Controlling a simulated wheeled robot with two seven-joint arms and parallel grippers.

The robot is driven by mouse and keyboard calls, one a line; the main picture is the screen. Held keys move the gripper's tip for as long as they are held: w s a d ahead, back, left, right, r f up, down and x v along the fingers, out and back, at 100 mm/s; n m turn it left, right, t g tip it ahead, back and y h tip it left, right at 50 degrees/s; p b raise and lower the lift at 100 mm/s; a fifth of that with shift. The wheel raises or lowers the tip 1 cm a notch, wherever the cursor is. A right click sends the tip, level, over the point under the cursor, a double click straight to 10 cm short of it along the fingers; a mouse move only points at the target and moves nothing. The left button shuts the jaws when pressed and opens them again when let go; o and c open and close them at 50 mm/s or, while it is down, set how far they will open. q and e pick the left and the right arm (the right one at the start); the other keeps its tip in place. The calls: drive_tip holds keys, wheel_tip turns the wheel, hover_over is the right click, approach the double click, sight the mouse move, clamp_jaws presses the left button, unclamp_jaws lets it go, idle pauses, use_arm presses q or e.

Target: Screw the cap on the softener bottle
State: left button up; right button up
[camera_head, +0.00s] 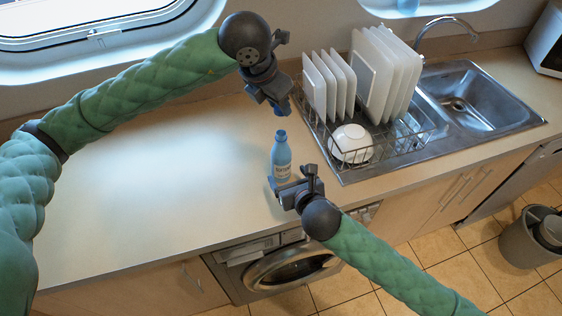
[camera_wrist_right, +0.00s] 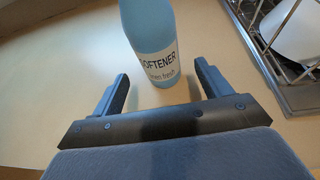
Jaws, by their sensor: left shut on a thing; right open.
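The light blue softener bottle (camera_head: 281,160) stands upright on the counter, with a darker blue top end. Its white label reads "SOFTENER" in the right wrist view (camera_wrist_right: 157,62). My left gripper (camera_head: 280,104) is shut on a small blue thing, apparently the cap (camera_head: 282,110), mostly hidden by the fingers. It is above the bottle, with a gap between them. My right gripper (camera_head: 283,188) is open, low at the bottle's near side.
A wire dish rack (camera_head: 335,150) with several upright plates (camera_head: 385,75) and a white bowl (camera_head: 351,143) stands close right of the bottle. A steel sink (camera_head: 475,100) lies beyond it. The counter (camera_head: 150,190) to the left is clear. Its front edge is close to my right gripper.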

drive_tip(key=x, duration=0.6)
drive_tip(key=shift+w+a, duration=0.1)
drive_tip(key=shift+w, duration=0.2)
drive_tip(key=c, duration=1.5)
use_arm(q)
hover_over(282, 133)
drive_tip(key=shift+s+a+f, duration=0.1)
drive_tip(key=shift+a+f, duration=0.05)
drive_tip(key=shift+f, duration=0.65)
drive_tip(key=shift+s+a+f, duration=0.1)
drive_tip(key=shift+s+f, duration=0.05)
drive_tip(key=shift+f, duration=0.7)
drive_tip(key=shift+s+a+f, duration=0.1)
drive_tip(key=shift+a+f, duration=0.05)
drive_tip(key=shift+f, duration=0.65)
use_arm(e)
drive_tip(key=shift+o, duration=0.2)
use_arm(q)
drive_tip(key=shift+f, duration=0.9)
drive_tip(key=shift+f, duration=0.55)
use_arm(e)
drive_tip(key=shift+f, duration=0.1)
